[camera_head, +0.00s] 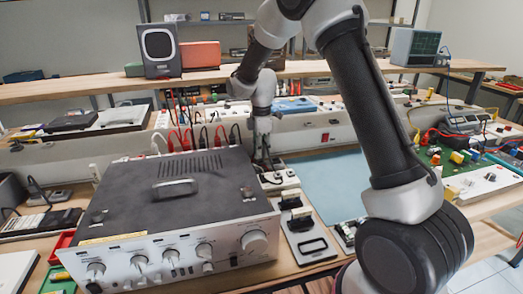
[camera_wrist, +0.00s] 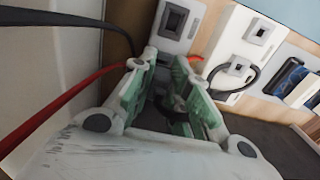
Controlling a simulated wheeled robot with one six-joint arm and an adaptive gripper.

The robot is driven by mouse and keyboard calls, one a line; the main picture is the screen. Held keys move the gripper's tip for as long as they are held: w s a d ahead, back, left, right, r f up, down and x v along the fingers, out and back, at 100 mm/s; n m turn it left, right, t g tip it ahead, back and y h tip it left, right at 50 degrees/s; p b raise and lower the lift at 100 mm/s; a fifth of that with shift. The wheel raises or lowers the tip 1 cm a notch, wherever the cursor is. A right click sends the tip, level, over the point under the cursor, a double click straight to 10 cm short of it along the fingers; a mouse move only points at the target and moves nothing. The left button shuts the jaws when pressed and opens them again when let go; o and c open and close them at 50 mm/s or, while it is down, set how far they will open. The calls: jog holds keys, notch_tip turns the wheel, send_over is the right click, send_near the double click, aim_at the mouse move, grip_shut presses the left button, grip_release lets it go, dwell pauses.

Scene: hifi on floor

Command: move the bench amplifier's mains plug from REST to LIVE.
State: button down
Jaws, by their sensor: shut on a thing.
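My gripper (camera_wrist: 170,88) has green-padded fingers shut on a dark plug (camera_wrist: 179,103), mostly hidden between them. In the head view my gripper (camera_head: 263,128) points down just behind the right rear of the bench amplifier (camera_head: 175,195). The amplifier has a black top and a silver front with knobs. In the wrist view, a white socket plate (camera_wrist: 172,22) with a dark square outlet lies just beyond the fingertips. Another socket (camera_wrist: 258,31) lies to the right. I cannot read REST or LIVE, nor tell whether the plug's pins are in a socket.
A black cable loops at a white block (camera_wrist: 236,68); red and black leads cross the wrist view's left. Black blocks (camera_head: 291,199) and a grey plate (camera_head: 308,245) stand right of the amplifier. A pale blue mat (camera_head: 328,185) is clear farther right. A shelf runs behind.

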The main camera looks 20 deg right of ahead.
jog(key=shift+f, duration=1)
dwell(2.8)
jog(key=c, duration=1.3)
grip_release()
notch_tip(320, 180, up, 17)
